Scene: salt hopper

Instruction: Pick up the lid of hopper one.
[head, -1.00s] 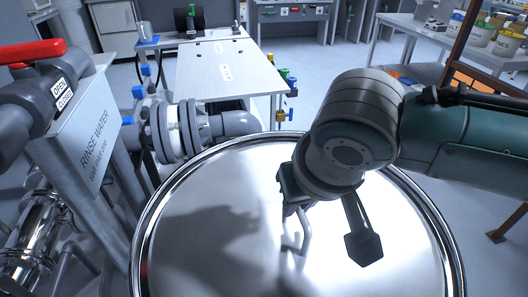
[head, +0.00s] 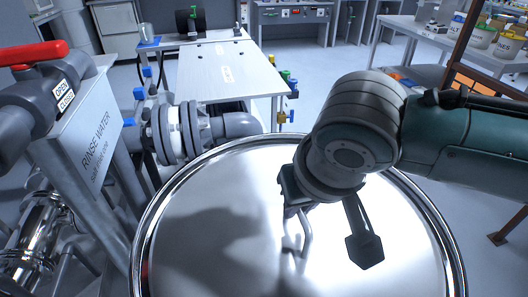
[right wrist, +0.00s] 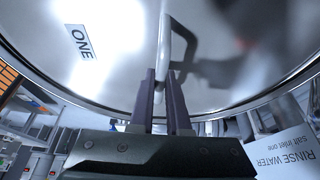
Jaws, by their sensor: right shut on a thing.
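The lid of hopper one (head: 215,220) is a large, round, shiny metal disc in the lower middle of the head view. In the right wrist view the lid (right wrist: 120,70) carries a white label reading "ONE" (right wrist: 80,42). A bent metal bar handle (head: 304,238) stands up from the lid; it also shows in the right wrist view (right wrist: 178,28). My right gripper (head: 292,208) reaches down over the lid, and its two dark fingers (right wrist: 164,82) are shut on the handle. The lid appears level within the bright round rim. My left gripper is not in view.
A "RINSE WATER" sign (head: 92,142) and a red-handled valve (head: 32,60) stand close at the left. A grey flanged pipe (head: 180,132) lies just behind the rim. A light table (head: 228,75) stands farther back, and a shelf with tubs (head: 480,40) at the right.

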